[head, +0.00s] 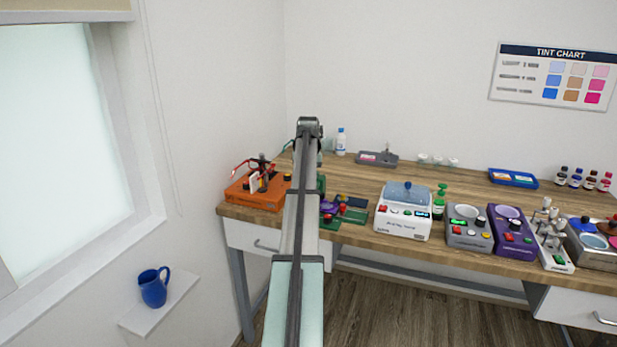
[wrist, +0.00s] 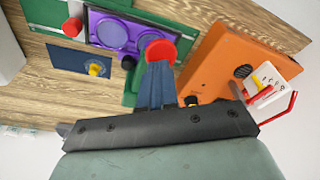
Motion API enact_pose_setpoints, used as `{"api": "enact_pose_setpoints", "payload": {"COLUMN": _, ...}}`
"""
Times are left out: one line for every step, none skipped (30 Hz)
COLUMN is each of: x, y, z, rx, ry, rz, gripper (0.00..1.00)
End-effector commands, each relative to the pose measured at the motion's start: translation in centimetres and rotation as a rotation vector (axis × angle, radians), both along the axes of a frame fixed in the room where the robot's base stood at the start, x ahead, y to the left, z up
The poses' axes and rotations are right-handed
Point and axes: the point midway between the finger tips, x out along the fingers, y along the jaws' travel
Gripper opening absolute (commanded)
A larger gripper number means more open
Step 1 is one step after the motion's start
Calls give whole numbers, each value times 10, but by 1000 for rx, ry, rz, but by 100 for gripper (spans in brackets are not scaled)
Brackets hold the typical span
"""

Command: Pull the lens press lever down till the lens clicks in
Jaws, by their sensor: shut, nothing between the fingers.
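In the wrist view my gripper (wrist: 157,68) is shut and empty. Its fingertips are at a round red knob (wrist: 161,49), which looks like the end of the press lever; I cannot tell whether they touch it. Part of a green body (wrist: 131,88), probably the lens press, shows beside the fingers. The lever's shaft is hidden. A purple plate with two round lens shapes (wrist: 111,33) lies on a green board (wrist: 45,50) close by. In the head view my arm hides the gripper and most of the green body (head: 321,184).
An orange box (wrist: 215,65) with red-framed glasses stands close to the fingers; it is left of my arm in the head view (head: 240,197). A blue plate with a yellow knob (wrist: 68,62) lies nearby. A white machine (head: 402,222) stands to the right on the wooden bench.

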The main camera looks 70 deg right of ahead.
Motion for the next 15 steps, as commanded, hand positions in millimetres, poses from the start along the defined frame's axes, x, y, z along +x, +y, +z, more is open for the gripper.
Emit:
{"api": "enact_pose_setpoints", "payload": {"x": 0, "y": 0, "z": 3, "rx": -1, "ry": -1, "rz": 0, "gripper": 0}}
{"api": "enact_pose_setpoints", "payload": {"x": 0, "y": 0, "z": 4, "rx": -1, "ry": -1, "rz": 0, "gripper": 0}}
{"api": "enact_pose_setpoints", "payload": {"x": 0, "y": -1, "z": 7, "rx": -1, "ry": -1, "rz": 0, "gripper": 0}}
{"api": "enact_pose_setpoints", "payload": {"x": 0, "y": 0, "z": 8, "rx": -1, "ry": -1, "rz": 0, "gripper": 0}}
{"api": "enact_pose_setpoints", "payload": {"x": 0, "y": 0, "z": 10, "rx": -1, "ry": -1, "rz": 0, "gripper": 0}}
{"api": "enact_pose_setpoints", "payload": {"x": 0, "y": 0, "z": 11, "rx": -1, "ry": -1, "rz": 0, "gripper": 0}}
{"api": "enact_pose_setpoints", "payload": {"x": 0, "y": 0, "z": 13, "rx": -1, "ry": -1, "rz": 0, "gripper": 0}}
{"api": "enact_pose_setpoints", "payload": {"x": 0, "y": 0, "z": 14, "rx": 0, "ry": 0, "rz": 0, "gripper": 0}}
{"api": "enact_pose_setpoints", "payload": {"x": 0, "y": 0, "z": 16, "rx": 0, "ry": 0, "rz": 0, "gripper": 0}}
{"api": "enact_pose_setpoints", "payload": {"x": 0, "y": 0, "z": 17, "rx": 0, "ry": 0, "rz": 0, "gripper": 0}}
{"api": "enact_pose_setpoints", "payload": {"x": 0, "y": 0, "z": 19, "rx": 0, "ry": 0, "rz": 0, "gripper": 0}}
{"api": "enact_pose_setpoints", "payload": {"x": 0, "y": 0, "z": 21, "rx": 1, "ry": 1, "rz": 0, "gripper": 0}}
{"api": "enact_pose_setpoints", "payload": {"x": 0, "y": 0, "z": 22, "rx": 1, "ry": 1, "rz": 0, "gripper": 0}}
{"api": "enact_pose_setpoints", "payload": {"x": 0, "y": 0, "z": 23, "rx": 1, "ry": 1, "rz": 0, "gripper": 0}}
{"api": "enact_pose_setpoints", "payload": {"x": 0, "y": 0, "z": 25, "rx": 1, "ry": 1, "rz": 0, "gripper": 0}}
